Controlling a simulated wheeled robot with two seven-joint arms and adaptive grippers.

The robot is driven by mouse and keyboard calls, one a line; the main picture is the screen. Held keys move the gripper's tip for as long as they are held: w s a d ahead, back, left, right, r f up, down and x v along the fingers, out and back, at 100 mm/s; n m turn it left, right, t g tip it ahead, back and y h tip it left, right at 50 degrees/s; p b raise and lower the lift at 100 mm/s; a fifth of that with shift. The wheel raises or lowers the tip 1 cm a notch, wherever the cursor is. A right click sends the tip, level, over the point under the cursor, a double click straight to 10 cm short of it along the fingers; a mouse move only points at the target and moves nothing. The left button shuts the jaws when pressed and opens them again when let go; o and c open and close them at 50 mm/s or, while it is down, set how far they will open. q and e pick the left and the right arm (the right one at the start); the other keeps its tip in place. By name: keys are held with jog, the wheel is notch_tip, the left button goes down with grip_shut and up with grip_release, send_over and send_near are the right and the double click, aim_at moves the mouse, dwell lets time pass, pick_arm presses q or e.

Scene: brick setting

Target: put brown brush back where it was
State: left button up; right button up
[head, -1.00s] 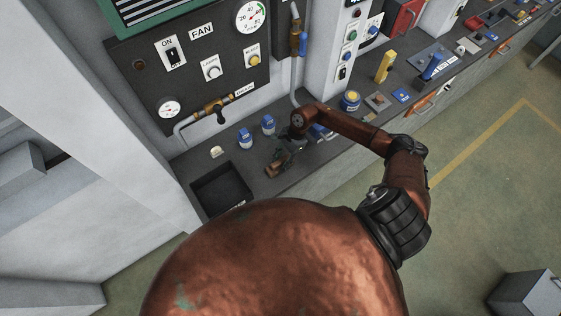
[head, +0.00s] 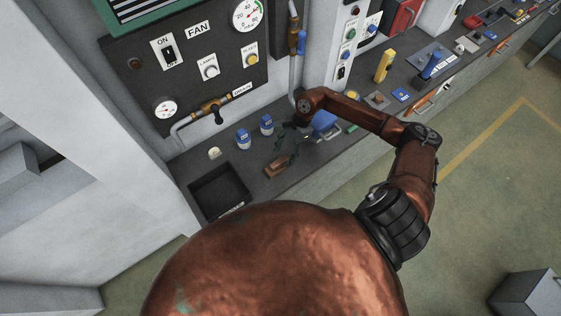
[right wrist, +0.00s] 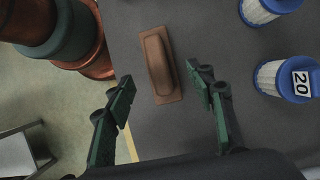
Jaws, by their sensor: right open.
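The brown brush (head: 279,166) lies on the dark bench top, right of the black tray. It also shows in the right wrist view (right wrist: 160,64) as a brown block with a raised grip, lying flat. My right gripper (head: 288,149) is beside and above the brush in the head view. In the right wrist view its two green-padded fingers (right wrist: 159,80) are spread wide, with the brush ahead between them and clear of both. The gripper is open and empty. My left gripper is not in view.
A black tray (head: 219,189) sits on the bench at left. Two blue-capped filters (head: 243,139) (head: 267,125) stand behind the brush. A blue object (head: 325,123) is partly hidden by my right arm. Pipes and the fan panel (head: 190,68) rise behind.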

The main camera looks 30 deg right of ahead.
jog(key=b+v, duration=0.1)
jog(key=v, duration=0.5)
jog(key=shift+f, duration=0.1)
jog(key=shift+c, duration=0.4)
dwell(0.8)
